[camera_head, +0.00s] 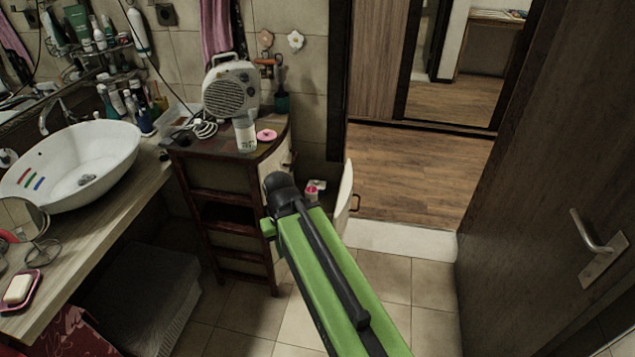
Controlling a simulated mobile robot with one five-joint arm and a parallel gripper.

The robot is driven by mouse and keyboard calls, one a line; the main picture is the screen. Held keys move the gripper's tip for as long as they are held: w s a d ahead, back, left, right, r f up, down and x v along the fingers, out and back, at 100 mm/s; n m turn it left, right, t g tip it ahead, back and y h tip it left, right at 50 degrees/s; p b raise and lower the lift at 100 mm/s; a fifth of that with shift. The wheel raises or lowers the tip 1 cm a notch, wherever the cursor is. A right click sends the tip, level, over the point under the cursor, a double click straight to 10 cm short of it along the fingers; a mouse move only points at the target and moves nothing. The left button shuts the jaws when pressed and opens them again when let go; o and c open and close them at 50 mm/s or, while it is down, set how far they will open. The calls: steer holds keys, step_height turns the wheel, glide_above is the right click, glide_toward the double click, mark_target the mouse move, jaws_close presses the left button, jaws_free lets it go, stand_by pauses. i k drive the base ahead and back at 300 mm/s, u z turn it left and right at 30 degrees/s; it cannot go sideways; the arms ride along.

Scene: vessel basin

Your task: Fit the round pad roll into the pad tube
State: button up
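A clear, whitish upright cylinder (245,132), which looks like the pad tube, stands on the small dark wooden cabinet near its front edge. A flat round pink piece (266,135) lies just right of it, apart from it; I cannot tell whether it is a lid or a pad. A small pink and white item (312,190) sits in the open drawer below, partly behind my arm; it may be the pad roll, but it is too small to tell. My green and black arm reaches up from the bottom right to the drawer area. My gripper's fingers do not show.
A fan heater (231,90) and a coiled white cable (204,128) stand behind the cylinder on the cabinet (218,155). The open drawer front (344,198) juts out at right. The basin (80,165) is at left, an open dark door (545,180) at right. Tiled floor is clear.

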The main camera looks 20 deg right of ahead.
mark_target(245, 132)
steer(key=u, duration=0.35)
steer(key=k, duration=1.1)
steer(key=u, duration=0.05)
steer(key=i, duration=1.85)
steer(key=z, duration=1.05)
steer(key=i, duration=0.9)
steer(key=z, duration=0.05)
